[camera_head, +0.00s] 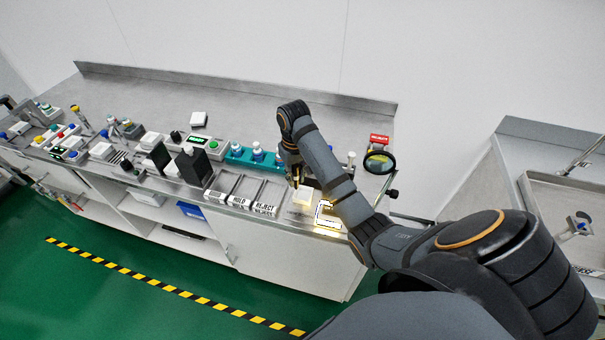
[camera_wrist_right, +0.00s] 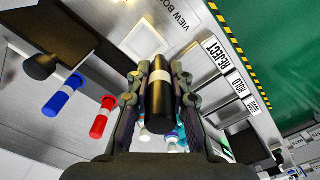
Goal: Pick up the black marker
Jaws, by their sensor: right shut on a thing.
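In the right wrist view, the black marker (camera_wrist_right: 159,95) has a pale band around its middle. It lies lengthwise between the two fingers of my right gripper (camera_wrist_right: 160,80), which are shut on it. In the head view, my right gripper (camera_head: 292,168) is over the right part of the steel counter, beside the labelled trays. My forearm covers part of that area, and I cannot make out the marker clearly there. My left gripper is not in view.
A blue marker (camera_wrist_right: 62,95) and a red marker (camera_wrist_right: 102,117) are left of my fingers in the wrist view. The counter (camera_head: 300,108) has labelled trays (camera_head: 236,189), a teal rack (camera_head: 240,154) and a magnifier (camera_head: 379,162). The counter's back strip is mostly clear.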

